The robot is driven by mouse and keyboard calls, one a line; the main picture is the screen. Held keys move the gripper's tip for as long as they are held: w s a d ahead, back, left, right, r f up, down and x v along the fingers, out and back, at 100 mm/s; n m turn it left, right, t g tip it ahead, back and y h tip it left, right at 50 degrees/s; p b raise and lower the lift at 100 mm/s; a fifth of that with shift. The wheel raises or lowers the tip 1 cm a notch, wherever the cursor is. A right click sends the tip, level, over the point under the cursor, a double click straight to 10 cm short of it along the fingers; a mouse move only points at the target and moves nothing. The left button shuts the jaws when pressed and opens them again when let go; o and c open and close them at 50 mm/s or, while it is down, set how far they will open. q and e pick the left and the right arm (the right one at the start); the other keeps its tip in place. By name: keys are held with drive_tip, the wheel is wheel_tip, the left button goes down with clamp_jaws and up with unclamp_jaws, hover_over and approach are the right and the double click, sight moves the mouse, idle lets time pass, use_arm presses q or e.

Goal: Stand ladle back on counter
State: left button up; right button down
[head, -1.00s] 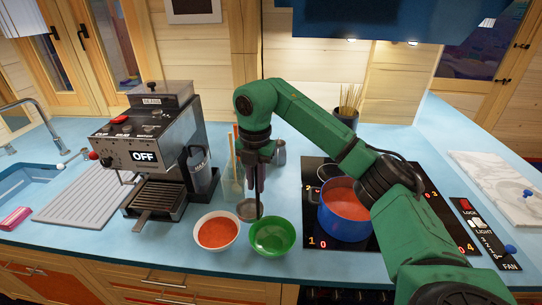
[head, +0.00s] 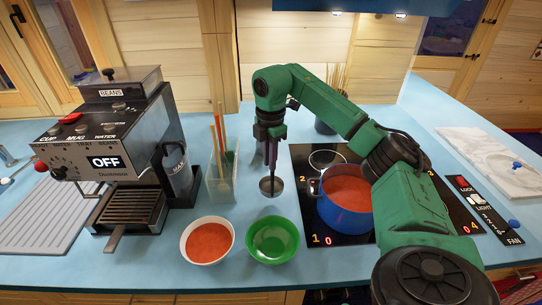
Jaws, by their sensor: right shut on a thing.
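The ladle (head: 269,186) hangs upright, its round metal bowl low over or on the blue counter (head: 165,262), behind the green bowl; I cannot tell if it touches. My right gripper (head: 270,148) points down and is shut on the ladle's handle, which it largely hides. My left gripper is not in view.
A green bowl (head: 273,240) and a white bowl of red soup (head: 209,241) stand in front. A clear holder with wooden utensils (head: 221,178) is left of the ladle. A blue pot of soup (head: 345,204) sits on the black cooktop (head: 318,229). A coffee machine (head: 127,150) stands left.

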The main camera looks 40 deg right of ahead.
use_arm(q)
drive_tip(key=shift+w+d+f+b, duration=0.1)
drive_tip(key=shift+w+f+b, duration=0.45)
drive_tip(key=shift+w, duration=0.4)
use_arm(e)
wheel_tip(320, 180, down, 3)
drive_tip(key=shift+r, duration=0.15)
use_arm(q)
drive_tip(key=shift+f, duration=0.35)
use_arm(e)
drive_tip(key=shift+f, duration=0.55)
drive_tip(key=c, duration=0.8)
unclamp_jaws()
drive_tip(key=shift+o, duration=0.2)
drive_tip(key=shift+r, duration=0.1)
